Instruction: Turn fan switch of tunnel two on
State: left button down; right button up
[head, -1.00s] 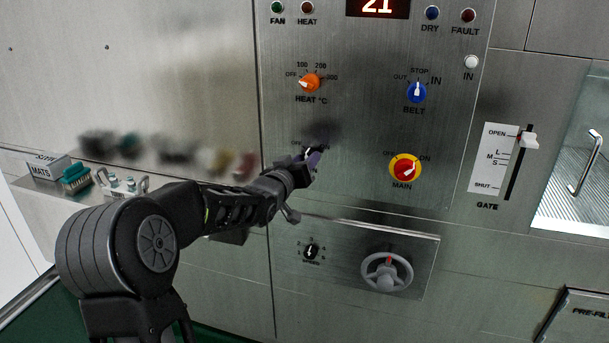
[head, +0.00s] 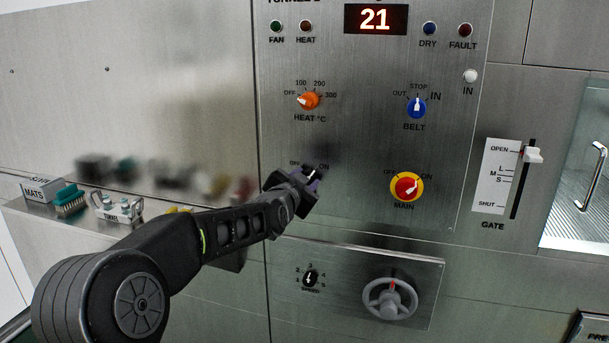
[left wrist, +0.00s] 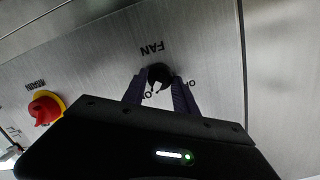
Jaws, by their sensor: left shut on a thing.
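The fan switch is a small black rotary knob (left wrist: 159,75) with a white pointer, between OFF and ON marks, under the word FAN in the upside-down left wrist view. My left gripper (head: 311,180) is at the panel, its dark fingers on either side of the knob and shut on it; they also show in the left wrist view (left wrist: 159,90). The pointer appears turned toward the ON side. In the head view the gripper hides most of the knob. The green FAN lamp (head: 276,26) looks dark. My right gripper is not in view.
The orange heat knob (head: 309,100) is above, the blue belt knob (head: 416,108) upper right, and the red and yellow main switch (head: 406,187) to the right. A speed knob (head: 310,279) and grey handwheel (head: 391,298) are below.

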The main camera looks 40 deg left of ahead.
pick_arm(q)
jog(key=shift+m+p, duration=0.4)
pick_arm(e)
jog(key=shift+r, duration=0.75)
pick_arm(q)
jog(key=c, duration=1)
grip_release()
jog(key=shift+o, duration=0.2)
jog(key=f+v, duration=0.1)
jog(key=v, duration=0.6)
jog(key=shift+s+d+r, duration=0.15)
jog(key=shift+s+r, duration=0.2)
jog(key=shift+r, duration=0.15)
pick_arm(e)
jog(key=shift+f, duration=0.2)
